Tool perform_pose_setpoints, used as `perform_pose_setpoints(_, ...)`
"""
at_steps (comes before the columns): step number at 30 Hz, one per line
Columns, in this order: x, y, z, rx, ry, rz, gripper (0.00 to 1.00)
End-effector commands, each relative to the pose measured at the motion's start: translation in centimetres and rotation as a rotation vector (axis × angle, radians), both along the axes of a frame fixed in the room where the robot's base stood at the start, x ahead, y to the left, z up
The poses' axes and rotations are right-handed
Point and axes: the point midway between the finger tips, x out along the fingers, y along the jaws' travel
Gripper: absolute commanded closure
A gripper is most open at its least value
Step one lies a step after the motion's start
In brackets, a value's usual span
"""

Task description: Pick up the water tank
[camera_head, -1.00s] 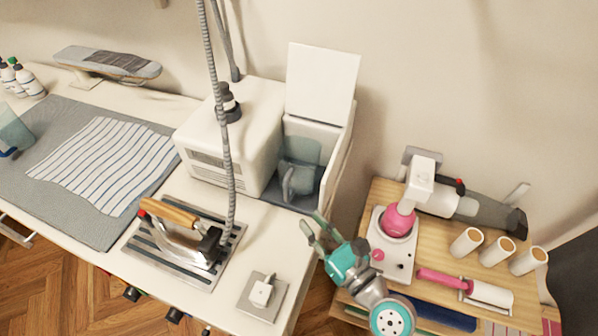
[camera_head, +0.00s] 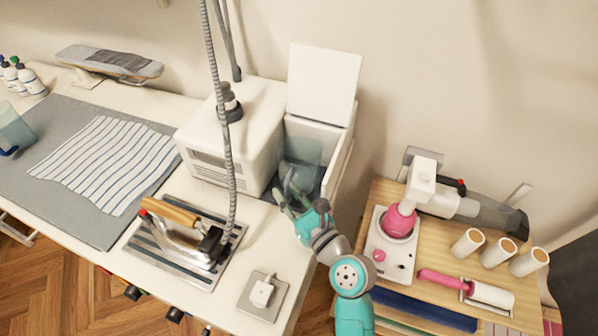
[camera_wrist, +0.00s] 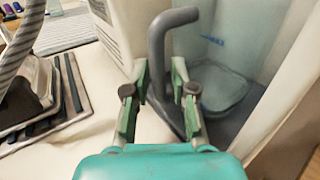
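The water tank (camera_head: 306,152) is a translucent bluish container with a grey handle. It stands in the open compartment of the white steam station (camera_head: 235,130), below a raised white lid. In the wrist view the tank (camera_wrist: 226,50) is ahead and to the right, with its grey handle (camera_wrist: 156,50) toward me. My gripper (camera_head: 286,188) is at the front of the compartment. In the wrist view its green fingertips (camera_wrist: 160,78) are apart, one on each side of the handle's lower part in the picture. I cannot tell whether they touch it. My gripper partly hides the handle in the head view.
An iron (camera_head: 182,240) rests on a striped plate to the left, with a hose rising from the station. A small white item on a grey pad (camera_head: 262,292) lies near the table's front. A wooden cart (camera_head: 440,262) with a pink-and-white device and rolls stands right.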

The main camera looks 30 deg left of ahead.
Motion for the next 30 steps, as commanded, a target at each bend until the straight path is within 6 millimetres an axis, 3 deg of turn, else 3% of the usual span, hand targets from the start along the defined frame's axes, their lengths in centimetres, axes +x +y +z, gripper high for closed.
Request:
perform_pose_setpoints(5,0.00,-0.02,-0.01,0.000,0.000,0.000,0.77)
perform_pose_setpoints(8,0.00,-0.03,0.00,0.000,0.000,-0.001,1.00)
perform_pose_setpoints(30,0.01,-0.04,0.96,0.002,-0.003,0.000,1.00)
